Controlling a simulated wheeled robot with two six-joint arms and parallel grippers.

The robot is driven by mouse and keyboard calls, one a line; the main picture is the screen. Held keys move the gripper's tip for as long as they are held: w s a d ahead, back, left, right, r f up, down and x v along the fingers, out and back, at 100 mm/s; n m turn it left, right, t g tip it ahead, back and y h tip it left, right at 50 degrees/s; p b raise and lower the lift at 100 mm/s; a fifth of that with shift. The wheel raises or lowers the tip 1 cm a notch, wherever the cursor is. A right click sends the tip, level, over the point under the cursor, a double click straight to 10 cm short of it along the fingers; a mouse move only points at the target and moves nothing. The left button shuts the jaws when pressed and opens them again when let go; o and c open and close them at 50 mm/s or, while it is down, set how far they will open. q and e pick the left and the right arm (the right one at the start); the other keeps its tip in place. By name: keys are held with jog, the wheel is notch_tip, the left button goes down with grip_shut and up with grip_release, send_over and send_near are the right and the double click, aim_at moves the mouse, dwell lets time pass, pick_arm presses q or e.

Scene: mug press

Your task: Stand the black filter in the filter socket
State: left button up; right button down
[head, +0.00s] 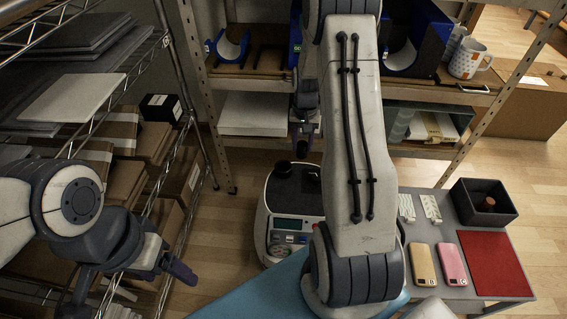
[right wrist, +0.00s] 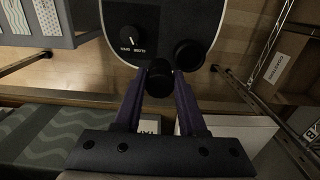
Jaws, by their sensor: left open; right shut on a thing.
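The black filter (right wrist: 159,80) is a short dark cylinder. It sits between the fingertips of my right gripper (right wrist: 160,92), which is shut on it. In the head view my right gripper (head: 303,132) hangs just behind and above the white press machine (head: 290,212). In the right wrist view a round black part (right wrist: 190,54), which looks like the filter socket, stands on the machine's dark top, right of and beyond the filter. The filter appears apart from it. My left gripper (head: 172,264) is open and empty at the lower left.
A knob (right wrist: 130,38) stands on the machine's top. A shelf with blue holders and a mug (head: 469,59) is behind. A wire rack (head: 190,110) stands left. A grey table at right holds two phones, a red mat (head: 494,264) and a dark box (head: 484,202).

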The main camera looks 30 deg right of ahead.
jog(key=w+a+f+b, duration=0.1)
jog(key=f, duration=0.1)
jog(key=w+a+f+b, duration=0.1)
jog(key=a+f, duration=0.1)
jog(key=w+a+f, duration=0.1)
jog(key=f, duration=0.2)
jog(key=shift+w+a+f+b, duration=0.1)
jog(key=shift+w+a+b, duration=0.2)
jog(key=shift+b, duration=0.1)
jog(key=shift+f, duration=0.1)
jog(key=shift+f, duration=0.35)
jog(key=shift+c, duration=2.4)
grip_release()
